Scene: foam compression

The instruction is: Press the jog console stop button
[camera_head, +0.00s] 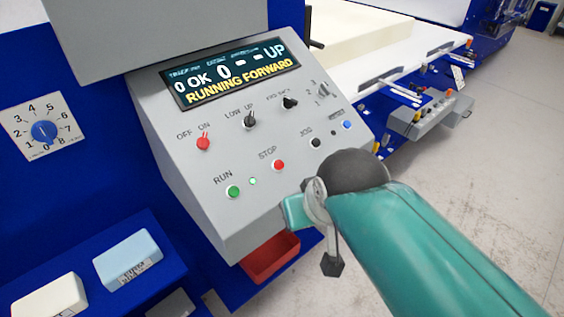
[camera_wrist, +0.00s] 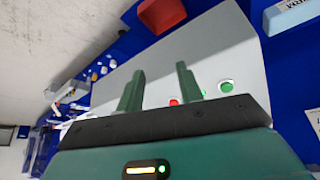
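The grey sloped console (camera_head: 190,165) carries a red button (camera_head: 278,165) labelled STOP and a green button (camera_head: 233,191) labelled RUN. A dark knob or button (camera_head: 315,142) is labelled JOG. The display (camera_head: 232,73) reads RUNNING FORWARD. In the wrist view, the red button (camera_wrist: 173,102) shows between my two green fingers, and the green button (camera_wrist: 226,86) is right of them. My gripper (camera_wrist: 160,68) is open and empty, facing the console panel. In the head view, my arm hides most of the gripper. Contact with the panel cannot be told.
A red switch (camera_head: 203,143) and other knobs sit above the buttons. A red bin (camera_head: 270,258) hangs below the console. A smaller grey control box (camera_head: 440,115) with coloured buttons stands farther right. Light blocks (camera_head: 128,258) lie lower left. The floor at right is clear.

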